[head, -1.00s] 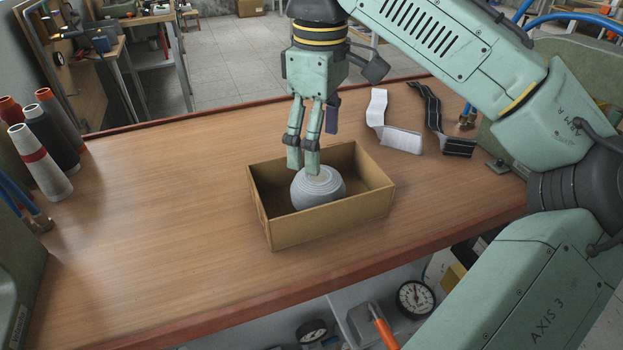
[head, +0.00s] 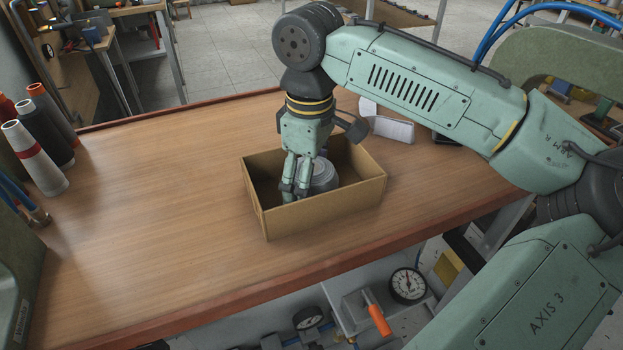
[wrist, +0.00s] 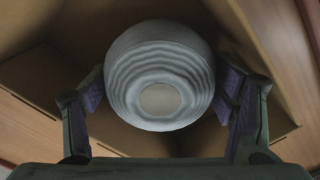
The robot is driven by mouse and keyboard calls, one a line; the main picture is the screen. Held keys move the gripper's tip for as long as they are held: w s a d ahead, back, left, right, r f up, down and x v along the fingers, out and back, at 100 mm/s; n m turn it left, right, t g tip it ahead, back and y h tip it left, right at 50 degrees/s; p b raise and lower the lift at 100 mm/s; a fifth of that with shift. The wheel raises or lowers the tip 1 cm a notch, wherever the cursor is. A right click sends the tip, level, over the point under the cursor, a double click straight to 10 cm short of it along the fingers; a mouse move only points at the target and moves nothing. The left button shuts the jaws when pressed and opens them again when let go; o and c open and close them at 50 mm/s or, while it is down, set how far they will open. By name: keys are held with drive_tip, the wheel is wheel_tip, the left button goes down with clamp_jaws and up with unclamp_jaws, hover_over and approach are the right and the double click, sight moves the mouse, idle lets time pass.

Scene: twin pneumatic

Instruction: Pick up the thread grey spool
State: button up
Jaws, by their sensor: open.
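The grey thread spool (head: 323,176), a rounded ball of wound thread, sits inside an open cardboard box (head: 318,225) on the wooden bench. My gripper (head: 294,190) points down into the box, its fingers at the spool's left and near side in the head view, partly covering it. In the wrist view the spool (wrist: 160,75) fills the middle, its pale round end facing the camera. The open fingers (wrist: 165,105) stand on either side of it; the right one looks very close to it. I cannot tell whether either touches.
The box walls stand close around my gripper. Several thread cones (head: 38,155) stand at the bench's left edge.

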drive_tip(key=shift+c, duration=0.6)
drive_tip(key=c, duration=0.8)
drive_tip(key=shift+r, duration=0.1)
